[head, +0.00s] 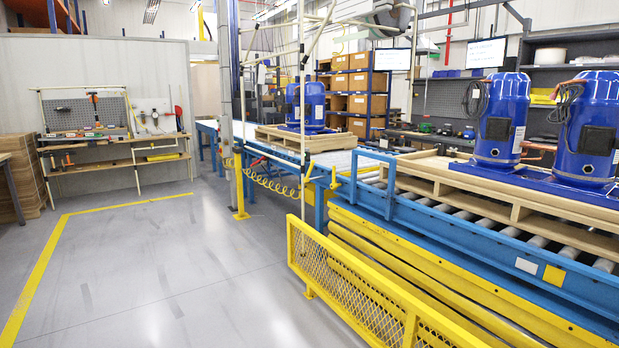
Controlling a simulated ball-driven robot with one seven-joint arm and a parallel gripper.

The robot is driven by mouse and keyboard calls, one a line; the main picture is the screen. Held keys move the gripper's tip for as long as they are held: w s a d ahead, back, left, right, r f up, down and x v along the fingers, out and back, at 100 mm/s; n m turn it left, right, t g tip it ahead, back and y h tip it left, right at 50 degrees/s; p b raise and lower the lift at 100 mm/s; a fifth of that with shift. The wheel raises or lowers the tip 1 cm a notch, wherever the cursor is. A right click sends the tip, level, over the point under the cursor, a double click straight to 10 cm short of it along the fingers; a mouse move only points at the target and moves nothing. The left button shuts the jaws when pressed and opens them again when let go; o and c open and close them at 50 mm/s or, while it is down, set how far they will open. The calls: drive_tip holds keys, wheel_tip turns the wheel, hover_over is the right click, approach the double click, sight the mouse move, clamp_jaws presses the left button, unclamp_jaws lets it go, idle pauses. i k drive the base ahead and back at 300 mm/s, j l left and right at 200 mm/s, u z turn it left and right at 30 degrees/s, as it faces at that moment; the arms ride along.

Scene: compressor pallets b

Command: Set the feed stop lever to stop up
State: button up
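I cannot clearly pick out a feed stop lever in the head view. A blue upright frame (372,155) stands at the near edge of the roller conveyor (465,213), between the two pallets; I cannot tell whether it belongs to the feed stop. A wooden pallet (500,198) with blue compressors (500,118) sits on the conveyor at the right. Another wooden pallet (305,140) with blue compressors (313,108) sits farther back. My gripper is not in view.
A yellow mesh guard (350,290) runs along the conveyor's near side. Yellow coiled hose (275,187) hangs beside a post farther back. Open grey floor (180,280) lies at the left, with yellow lines. A workbench (115,160) stands against the far left wall.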

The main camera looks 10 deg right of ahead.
sight(307, 179)
drive_tip(key=i, duration=3.7)
